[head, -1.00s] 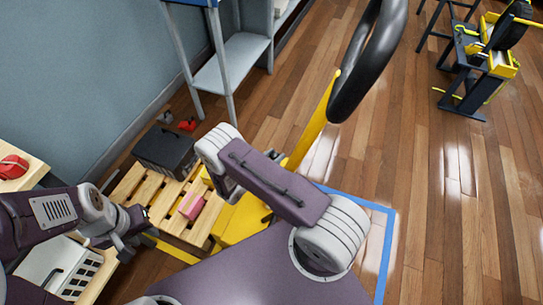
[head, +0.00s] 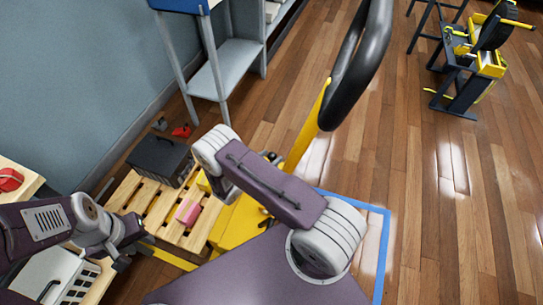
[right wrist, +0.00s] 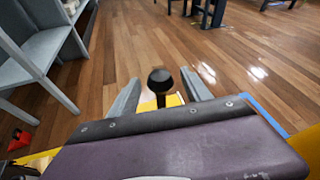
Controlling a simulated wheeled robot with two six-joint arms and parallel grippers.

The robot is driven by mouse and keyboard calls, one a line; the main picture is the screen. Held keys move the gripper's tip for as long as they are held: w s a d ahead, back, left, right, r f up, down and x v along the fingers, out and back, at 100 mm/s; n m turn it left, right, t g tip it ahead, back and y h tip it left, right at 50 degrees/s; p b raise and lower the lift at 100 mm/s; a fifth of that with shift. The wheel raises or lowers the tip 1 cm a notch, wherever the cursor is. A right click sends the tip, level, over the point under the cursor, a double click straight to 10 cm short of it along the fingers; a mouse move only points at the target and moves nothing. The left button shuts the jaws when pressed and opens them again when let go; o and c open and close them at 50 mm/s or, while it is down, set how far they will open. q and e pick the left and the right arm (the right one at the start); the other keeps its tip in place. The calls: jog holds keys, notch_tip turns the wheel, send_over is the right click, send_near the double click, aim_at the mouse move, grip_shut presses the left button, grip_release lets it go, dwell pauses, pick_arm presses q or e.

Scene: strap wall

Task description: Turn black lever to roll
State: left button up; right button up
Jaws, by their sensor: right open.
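The black lever (right wrist: 160,82) shows in the right wrist view as a dark stem with a round knob. My right gripper (right wrist: 160,76) is open, with one grey finger on each side of the knob in the picture. I cannot tell whether either finger touches it. In the head view my right arm hides most of that gripper. The pallet truck has a yellow shaft (head: 308,135) and a black loop handle (head: 360,70). My left gripper (head: 122,252) is low at the left of the head view, apart from the lever; its jaws are unclear.
A wooden pallet (head: 150,205) carries a black case (head: 160,155) and a pink item (head: 188,212). A grey shelf stand (head: 225,65) is behind it by the wall. Blue floor tape (head: 385,240) runs at the right.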

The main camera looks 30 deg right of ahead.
jog(key=p+v, duration=0.1)
jog(key=v, duration=0.6)
jog(key=shift+s+a, duration=0.2)
jog(key=shift+a, duration=0.1)
jog(key=shift+r, duration=0.15)
